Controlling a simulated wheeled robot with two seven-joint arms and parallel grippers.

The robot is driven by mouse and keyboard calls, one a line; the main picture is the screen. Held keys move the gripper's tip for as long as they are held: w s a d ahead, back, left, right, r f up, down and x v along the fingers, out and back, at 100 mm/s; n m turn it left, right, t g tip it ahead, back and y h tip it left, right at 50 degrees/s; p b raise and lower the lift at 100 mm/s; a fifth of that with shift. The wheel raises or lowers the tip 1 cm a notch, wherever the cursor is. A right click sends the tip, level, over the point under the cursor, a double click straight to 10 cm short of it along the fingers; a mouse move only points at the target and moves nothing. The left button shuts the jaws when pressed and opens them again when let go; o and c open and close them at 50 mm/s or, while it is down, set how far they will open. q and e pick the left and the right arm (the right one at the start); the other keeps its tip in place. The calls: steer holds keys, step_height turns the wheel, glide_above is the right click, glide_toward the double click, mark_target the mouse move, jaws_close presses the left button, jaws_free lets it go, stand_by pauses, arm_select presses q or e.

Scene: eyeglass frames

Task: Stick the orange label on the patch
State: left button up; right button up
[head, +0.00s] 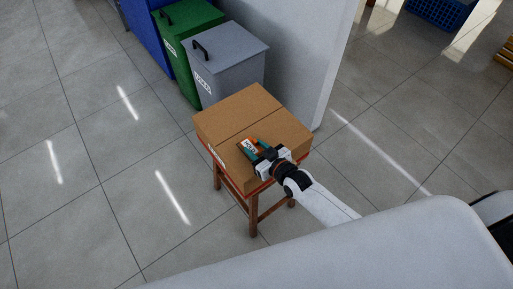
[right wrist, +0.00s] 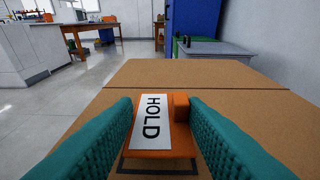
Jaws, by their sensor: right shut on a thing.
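The orange label (right wrist: 150,122) has a white face reading HOLD and a raised orange block at its right. My right gripper (head: 259,150) is shut on it, with a teal finger on each side. In the head view the label (head: 248,146) is at the fingertips, over the top of the cardboard box (head: 235,108). I cannot tell whether the label touches the box. My left gripper is out of view.
The box stands on a wooden stool (head: 253,217). A grey bin (head: 230,68) and a green bin (head: 184,22) stand behind it, beside a pale wall panel (head: 325,60). The rest of the box top is clear.

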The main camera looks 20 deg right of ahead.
steer(key=shift+f+b, duration=0.9)
steer(key=shift+f, duration=0.25)
steer(key=shift+s, duration=0.1)
steer(key=o, duration=1)
steer(key=shift+f, duration=0.1)
steer(key=shift+s, duration=0.1)
steer(key=shift+s+d+p, duration=0.3)
steer(key=shift+s+p, duration=0.25)
steer(key=shift+p, duration=0.15)
steer(key=p+v, duration=0.1)
steer(key=v, duration=0.1)
steer(key=p+v, duration=0.2)
steer(key=v, duration=0.1)
steer(key=shift+s+d+r+p, duration=0.1)
steer(key=shift+s+r+p, duration=0.15)
steer(key=shift+r, duration=0.2)
